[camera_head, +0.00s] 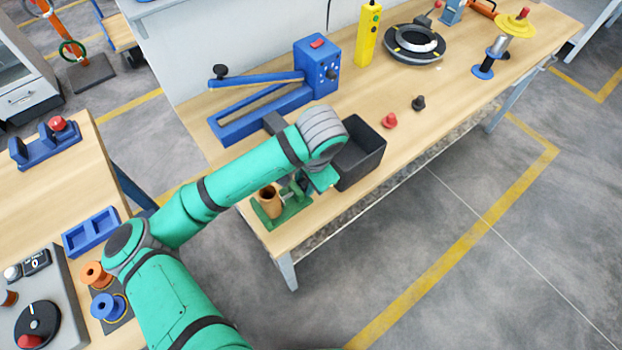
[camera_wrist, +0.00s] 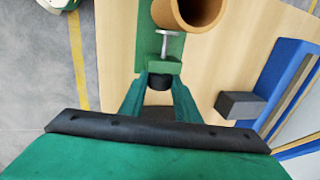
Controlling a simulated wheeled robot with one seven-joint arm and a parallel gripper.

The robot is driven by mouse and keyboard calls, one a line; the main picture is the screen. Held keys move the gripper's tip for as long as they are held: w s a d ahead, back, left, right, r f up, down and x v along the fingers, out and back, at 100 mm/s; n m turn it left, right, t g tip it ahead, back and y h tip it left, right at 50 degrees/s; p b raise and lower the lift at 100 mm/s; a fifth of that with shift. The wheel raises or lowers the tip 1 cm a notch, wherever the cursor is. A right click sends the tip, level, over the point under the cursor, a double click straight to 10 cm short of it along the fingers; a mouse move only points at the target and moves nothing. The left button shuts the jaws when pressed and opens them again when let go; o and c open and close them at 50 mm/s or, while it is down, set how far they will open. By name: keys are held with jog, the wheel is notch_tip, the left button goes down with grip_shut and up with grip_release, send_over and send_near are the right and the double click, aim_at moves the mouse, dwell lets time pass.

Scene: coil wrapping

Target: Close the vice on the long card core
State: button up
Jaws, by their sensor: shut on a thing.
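A brown hollow card core (camera_head: 271,201) stands upright at the green vice (camera_head: 294,219), near the front left corner of the wooden bench. In the wrist view, the core (camera_wrist: 188,14) shows at the top edge, partly cut off. The vice's metal screw with its flat pad (camera_wrist: 165,34) points at the core; I cannot tell whether the pad touches it. The screw passes through a green block (camera_wrist: 163,66) to a black knob (camera_wrist: 159,82). My gripper (camera_wrist: 158,92) is shut on that knob. In the head view my gripper (camera_head: 304,184) is partly hidden by my wrist.
A black open bin (camera_head: 360,158) stands close to the right of my gripper. A blue lever device (camera_head: 262,112) lies behind. Red (camera_head: 389,121) and black (camera_head: 418,103) knobs sit on clear bench. Another table with spools (camera_head: 107,306) is at the left.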

jog(key=shift+w+a+r+g+h, duration=0.1)
jog(key=shift+w+a+g+h, duration=0.15)
jog(key=shift+g+h, duration=0.25)
jog(key=shift+w+a+r+g+h, duration=0.1)
jog(key=shift+w+g+h, duration=0.15)
jog(key=shift+g, duration=0.35)
jog(key=shift+f, duration=0.1)
jog(key=g, duration=0.1)
jog(key=g+h, duration=0.2)
jog(key=shift+w+a+f, duration=0.1)
jog(key=shift+w+a, duration=0.1)
jog(key=shift+w, duration=0.05)
jog(key=o, duration=0.6)
jog(key=shift+s+d, duration=0.1)
jog(key=shift+d, duration=0.05)
jog(key=shift+s+t, duration=0.1)
jog(key=shift+t, duration=0.3)
jog(key=shift+s+d+t+y, duration=0.2)
jog(key=shift+t+y, duration=0.75)
jog(key=shift+t, duration=0.15)
